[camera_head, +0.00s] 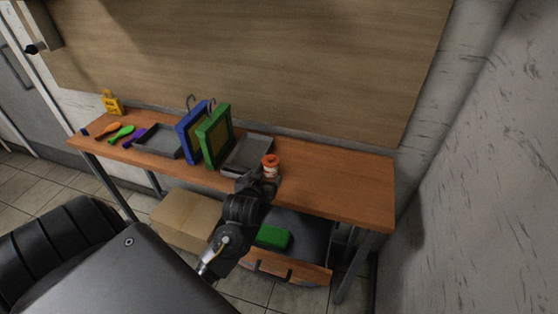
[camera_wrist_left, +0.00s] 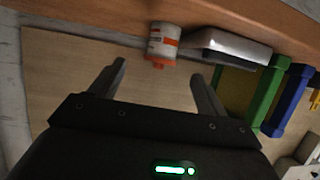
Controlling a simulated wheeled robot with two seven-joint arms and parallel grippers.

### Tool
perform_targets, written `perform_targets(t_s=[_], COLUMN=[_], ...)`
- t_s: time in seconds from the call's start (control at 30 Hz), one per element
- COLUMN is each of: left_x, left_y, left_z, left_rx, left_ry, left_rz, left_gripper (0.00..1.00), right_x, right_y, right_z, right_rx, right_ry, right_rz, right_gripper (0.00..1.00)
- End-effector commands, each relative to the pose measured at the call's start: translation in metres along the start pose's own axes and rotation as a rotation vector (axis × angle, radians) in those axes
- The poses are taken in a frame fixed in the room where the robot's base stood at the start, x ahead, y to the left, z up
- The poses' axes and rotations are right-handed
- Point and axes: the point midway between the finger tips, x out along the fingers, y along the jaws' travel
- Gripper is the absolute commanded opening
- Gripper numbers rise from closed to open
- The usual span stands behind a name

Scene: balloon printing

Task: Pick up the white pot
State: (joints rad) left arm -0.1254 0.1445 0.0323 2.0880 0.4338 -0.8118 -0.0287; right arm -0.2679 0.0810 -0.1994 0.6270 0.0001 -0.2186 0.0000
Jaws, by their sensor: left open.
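The white pot (camera_head: 270,171), a small white jar with an orange lid and orange markings, stands on the wooden table (camera_head: 335,185), right of the grey trays. My left gripper (camera_head: 264,181) is at the table's front edge, just in front of the pot, and hides its lower part in the head view. In the left wrist view the pot (camera_wrist_left: 163,44) appears upside down, beyond and roughly between the spread fingers of the left gripper (camera_wrist_left: 158,72). The fingers are open and empty. My right gripper is not in view.
A grey tray (camera_head: 236,167) lies close to the pot's left. Green (camera_head: 203,153) and blue (camera_head: 182,145) frames stand upright further left, beside another tray (camera_head: 148,145) and colored tools. The table right of the pot is clear. A wooden board wall (camera_head: 300,80) rises behind.

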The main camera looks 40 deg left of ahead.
Motion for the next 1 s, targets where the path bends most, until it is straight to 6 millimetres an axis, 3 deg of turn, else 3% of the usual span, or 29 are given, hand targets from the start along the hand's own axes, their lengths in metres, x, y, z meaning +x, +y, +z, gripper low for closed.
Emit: perform_targets(t_s=[0.17,0.33,0.5,0.7,1.0], left_x=[0.004,0.029,0.049,0.055,0.089], left_y=[-0.006,-0.01,-0.009,-0.007,-0.007], left_z=[0.0,-0.001,-0.001,0.0,-0.006], left_rx=[-0.001,-0.003,-0.004,-0.004,-0.002], left_ry=[0.001,0.0,0.0,-0.001,-0.001], left_rz=[-0.01,-0.015,-0.013,-0.01,-0.011], left_gripper=[0.76,0.76,0.76,0.76,0.76], right_x=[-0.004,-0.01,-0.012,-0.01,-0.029], right_y=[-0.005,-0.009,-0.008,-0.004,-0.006], right_z=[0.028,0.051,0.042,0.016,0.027], right_rx=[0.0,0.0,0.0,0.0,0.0], right_ry=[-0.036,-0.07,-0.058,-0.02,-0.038], right_rz=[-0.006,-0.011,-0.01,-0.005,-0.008], right_gripper=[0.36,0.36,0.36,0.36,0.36])
